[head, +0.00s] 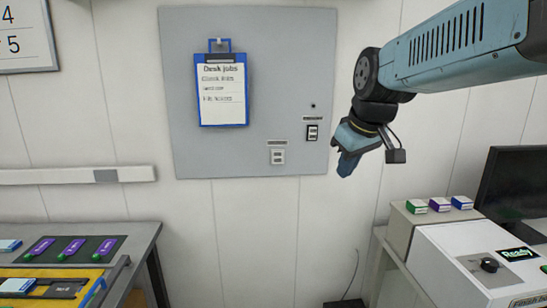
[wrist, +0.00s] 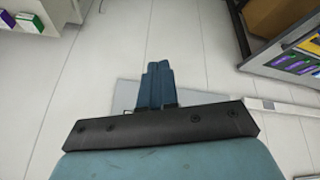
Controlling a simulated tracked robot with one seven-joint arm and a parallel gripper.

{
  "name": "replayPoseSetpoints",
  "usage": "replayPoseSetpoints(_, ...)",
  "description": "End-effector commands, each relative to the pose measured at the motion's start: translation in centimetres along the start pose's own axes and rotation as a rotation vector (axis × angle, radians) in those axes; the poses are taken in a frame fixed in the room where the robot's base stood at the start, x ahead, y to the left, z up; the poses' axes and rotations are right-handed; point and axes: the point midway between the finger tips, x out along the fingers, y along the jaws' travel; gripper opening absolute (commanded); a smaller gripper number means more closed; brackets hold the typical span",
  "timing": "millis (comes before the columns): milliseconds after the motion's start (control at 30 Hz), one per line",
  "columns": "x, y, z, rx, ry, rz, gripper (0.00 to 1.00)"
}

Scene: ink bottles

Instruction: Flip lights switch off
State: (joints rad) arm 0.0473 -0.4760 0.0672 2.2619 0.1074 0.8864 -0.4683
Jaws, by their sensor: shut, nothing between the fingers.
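Two switches are on the grey wall panel (head: 250,150) in the head view. A dark switch (head: 312,132) with a small label above it is near the panel's right edge. A light grey switch (head: 277,156) with a label above it is lower and to its left. My gripper (head: 346,168) is shut and empty, just right of the panel's lower right edge in the picture, pointing down. It appears apart from both switches. In the wrist view my gripper's fingers (wrist: 158,72) are together with nothing between them. The label text is too small to read.
A blue clipboard (head: 222,90) headed "Desk jobs" hangs on the panel. A desk (head: 140,240) with purple items stands lower left. At right are a white machine (head: 470,260) showing "Ready", several small boxes (head: 440,204) and a monitor (head: 515,190). Wall below the panel is clear.

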Motion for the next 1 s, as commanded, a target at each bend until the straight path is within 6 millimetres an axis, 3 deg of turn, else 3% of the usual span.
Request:
replayPoseSetpoints(467,4.3,2.6,-11.8,-0.397,0.036,-0.087,0.00)
replayPoseSetpoints(1000,12.1,5.5,-23.2,-0.819,0.151,-0.179,0.00)
